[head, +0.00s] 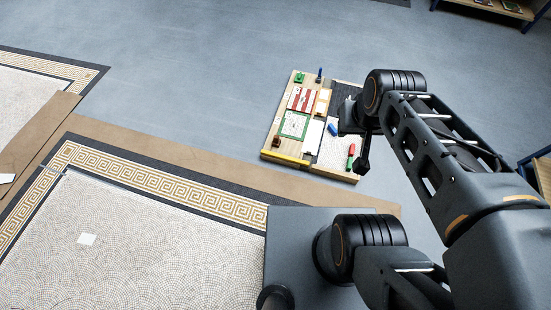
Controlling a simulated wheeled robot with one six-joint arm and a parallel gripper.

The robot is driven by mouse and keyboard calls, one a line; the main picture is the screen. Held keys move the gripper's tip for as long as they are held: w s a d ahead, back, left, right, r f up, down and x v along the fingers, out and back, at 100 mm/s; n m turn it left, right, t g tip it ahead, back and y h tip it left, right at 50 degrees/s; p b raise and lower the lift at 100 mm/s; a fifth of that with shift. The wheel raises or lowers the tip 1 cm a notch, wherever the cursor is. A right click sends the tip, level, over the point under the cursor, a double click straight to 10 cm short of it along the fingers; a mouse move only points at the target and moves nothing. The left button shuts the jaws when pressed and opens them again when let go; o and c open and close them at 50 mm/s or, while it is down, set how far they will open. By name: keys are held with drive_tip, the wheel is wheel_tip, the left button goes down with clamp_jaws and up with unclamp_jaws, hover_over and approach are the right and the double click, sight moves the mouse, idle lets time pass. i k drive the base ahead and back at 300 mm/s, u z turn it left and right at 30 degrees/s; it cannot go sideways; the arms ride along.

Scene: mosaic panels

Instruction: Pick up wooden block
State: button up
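A small dark brown block (275,141) sits near the left front edge of a wooden board (340,173) in the head view. It may be the wooden block, but it is too small to be sure of its material. My gripper (363,162) hangs over the right side of the board, well to the right of the brown block. My arm hides part of the gripper and the board's right edge. I cannot see whether the fingers are apart or together.
Mosaic panels (150,250) lie at left. Grey floor (200,70) beyond is clear.

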sight(277, 142)
drive_tip(key=z, duration=0.75)
drive_tip(key=k, duration=0.15)
drive_tip(key=u, duration=1.9)
drive_tip(key=i, duration=1.75)
drive_tip(key=z, duration=0.8)
